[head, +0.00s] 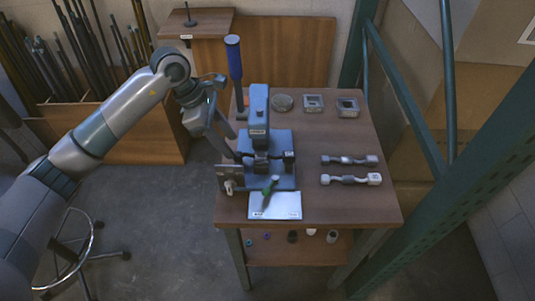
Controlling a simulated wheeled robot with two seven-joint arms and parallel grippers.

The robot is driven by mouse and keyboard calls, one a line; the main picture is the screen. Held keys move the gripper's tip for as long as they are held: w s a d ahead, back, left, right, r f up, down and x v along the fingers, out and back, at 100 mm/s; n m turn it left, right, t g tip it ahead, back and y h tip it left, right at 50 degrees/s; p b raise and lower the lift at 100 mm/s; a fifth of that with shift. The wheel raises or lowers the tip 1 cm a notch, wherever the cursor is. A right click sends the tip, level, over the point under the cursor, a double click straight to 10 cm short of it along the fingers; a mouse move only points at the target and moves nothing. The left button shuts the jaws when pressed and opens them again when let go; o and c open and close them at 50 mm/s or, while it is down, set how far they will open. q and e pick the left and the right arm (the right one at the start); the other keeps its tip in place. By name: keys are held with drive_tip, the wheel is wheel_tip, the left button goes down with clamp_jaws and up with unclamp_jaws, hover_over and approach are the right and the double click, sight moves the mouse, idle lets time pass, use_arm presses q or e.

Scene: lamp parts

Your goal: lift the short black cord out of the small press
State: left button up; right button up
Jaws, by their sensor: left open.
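The small blue press (258,105) stands on the wooden table, with its long blue-gripped lever (233,57) upright at its left. A short black cord (262,166) appears to lie across the press under its head, with a dark block-like end (288,156) at the right. The press partly hides it, and I cannot tell how it is seated. My left gripper (232,146) is open and empty, just left of the press column and beside the lever. It is apart from the cord. My right gripper is out of view.
A round dish (283,103) and two square trays (313,103) (347,106) stand behind. Green rack posts (450,80) stand right.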

sight(238, 153)
use_arm(q)
drive_tip(key=p+x, duration=0.1)
drive_tip(key=x, duration=0.2)
drive_tip(key=shift+s+d+r+p, duration=0.1)
drive_tip(key=shift+d+r+p, duration=0.1)
drive_tip(key=shift+p, duration=0.2)
drive_tip(key=shift+d+f, duration=0.2)
drive_tip(key=shift+f, duration=0.5)
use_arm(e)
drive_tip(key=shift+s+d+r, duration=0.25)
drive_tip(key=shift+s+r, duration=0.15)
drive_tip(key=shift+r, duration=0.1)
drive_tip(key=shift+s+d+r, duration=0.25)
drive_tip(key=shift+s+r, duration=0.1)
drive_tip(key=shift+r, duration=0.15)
use_arm(q)
drive_tip(key=shift+c, duration=0.3)
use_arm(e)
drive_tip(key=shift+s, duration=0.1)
use_arm(q)
clamp_jaws()
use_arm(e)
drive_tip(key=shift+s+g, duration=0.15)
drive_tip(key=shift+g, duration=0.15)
